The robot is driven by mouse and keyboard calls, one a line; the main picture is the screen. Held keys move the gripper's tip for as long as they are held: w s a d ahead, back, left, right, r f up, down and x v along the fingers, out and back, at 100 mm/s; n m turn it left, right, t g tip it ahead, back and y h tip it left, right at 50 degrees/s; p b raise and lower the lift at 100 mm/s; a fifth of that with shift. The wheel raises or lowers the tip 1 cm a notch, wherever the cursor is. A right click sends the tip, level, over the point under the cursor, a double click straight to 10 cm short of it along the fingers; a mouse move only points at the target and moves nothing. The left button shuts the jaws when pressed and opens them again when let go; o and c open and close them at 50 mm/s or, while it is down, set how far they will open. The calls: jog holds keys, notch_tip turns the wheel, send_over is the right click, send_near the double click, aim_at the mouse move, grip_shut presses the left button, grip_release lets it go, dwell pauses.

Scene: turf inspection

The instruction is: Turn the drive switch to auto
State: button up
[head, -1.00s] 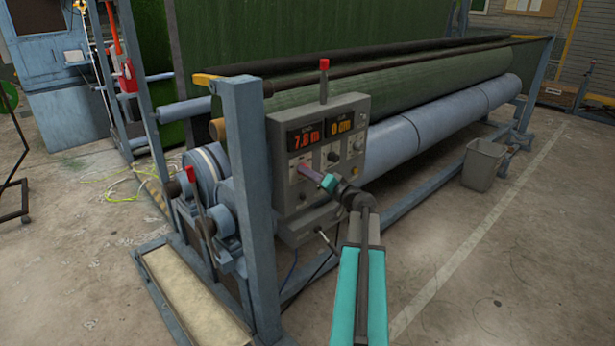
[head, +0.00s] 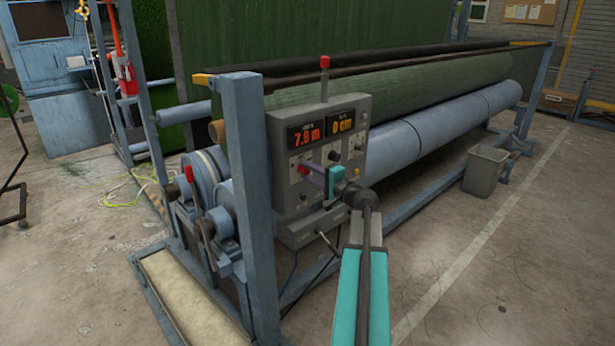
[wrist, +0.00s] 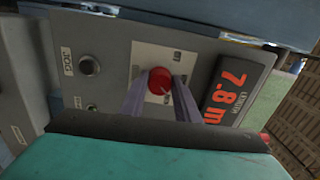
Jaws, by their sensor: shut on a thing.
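The control box (head: 290,200) stands on the near end of the roller frame. Its drive switch, a red round knob (wrist: 160,80) on a pale label plate (wrist: 150,58), shows in the wrist view. A small light mark is on the knob's lower edge; the plate's lettering is too small to read, so I cannot tell its setting. My gripper (wrist: 160,86) has one grey-purple finger on each side of the knob and is shut on it.
A display (head: 306,135) reads 7.8 m, another (head: 341,124) 0 cm. The JOG button (wrist: 89,65) is beside the switch. A red-topped post (head: 324,78) rises above the box, and a blue upright (head: 251,200) stands left. A grey bin (head: 485,170) is on the floor at right.

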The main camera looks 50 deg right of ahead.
jog(key=shift+d+r+m, duration=0.1)
jog(key=shift+r+m, duration=0.05)
jog(key=shift+m, duration=0.8)
jog(key=shift+d+r+m, duration=0.1)
jog(key=shift+m, duration=0.85)
jog(key=o, duration=1)
jog(key=shift+w+a+f, duration=0.1)
jog(key=shift+o, duration=0.2)
jog(key=shift+f, duration=0.1)
jog(key=shift+s+a, duration=0.1)
jog(key=shift+s, duration=0.65)
jog(key=s+b, duration=0.3)
jog(key=s, duration=0.9)
jog(key=shift+s+a, duration=0.15)
jog(key=shift+a, duration=0.3)
